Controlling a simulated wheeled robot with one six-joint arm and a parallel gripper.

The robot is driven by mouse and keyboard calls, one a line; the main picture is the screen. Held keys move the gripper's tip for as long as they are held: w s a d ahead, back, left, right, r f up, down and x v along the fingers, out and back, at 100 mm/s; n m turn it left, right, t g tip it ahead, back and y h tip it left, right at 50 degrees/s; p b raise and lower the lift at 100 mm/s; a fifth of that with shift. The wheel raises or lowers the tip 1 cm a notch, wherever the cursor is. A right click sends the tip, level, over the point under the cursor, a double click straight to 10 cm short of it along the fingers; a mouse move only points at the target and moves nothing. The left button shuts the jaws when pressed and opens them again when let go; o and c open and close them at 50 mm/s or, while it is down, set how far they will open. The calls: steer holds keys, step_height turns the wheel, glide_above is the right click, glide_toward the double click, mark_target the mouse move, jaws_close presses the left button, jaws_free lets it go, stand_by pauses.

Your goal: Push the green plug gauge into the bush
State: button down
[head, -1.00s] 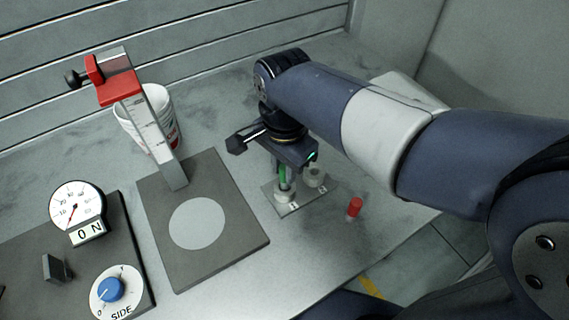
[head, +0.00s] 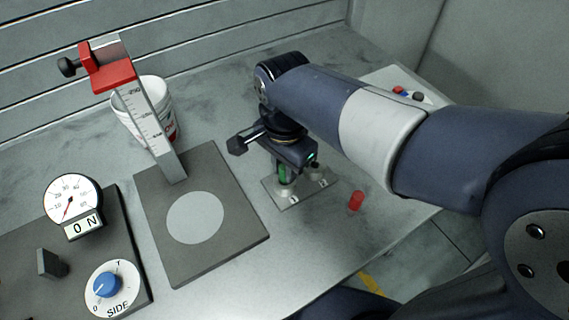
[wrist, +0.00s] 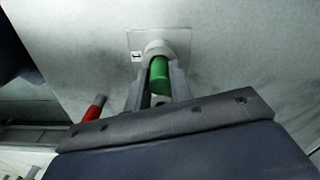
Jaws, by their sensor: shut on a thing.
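My gripper (head: 286,174) points down over a small pale plate (head: 293,203) on the bench. It is shut on the green plug gauge (head: 283,177), which also shows between the fingers in the wrist view (wrist: 159,76). The pale round bush (wrist: 157,47) stands on the plate right at the gauge's end. The gauge looks upright and in line with the bush. The fingers partly hide the joint, so I cannot tell how deep the gauge sits.
A red cylinder (head: 356,200) stands to the right of the plate. A dark stand with a scale post (head: 180,260), a white bucket (head: 158,92) and a dial panel (head: 70,200) are to the left. Small coloured parts (head: 405,92) lie behind my arm.

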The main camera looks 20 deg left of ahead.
mark_target(284, 167)
steer(key=shift+f, duration=0.2)
steer(key=c, duration=1.2)
jaws_free()
steer(key=shift+r, duration=0.1)
step_height(284, 167, up, 11)
steer(key=shift+f+p, duration=0.1)
steer(key=shift+p, duration=0.3)
steer(key=shift+f, duration=0.15)
step_height(284, 167, down, 11)
steer(key=shift+r+b, duration=0.1)
steer(key=shift+b, duration=0.35)
steer(key=shift+r, duration=0.5)
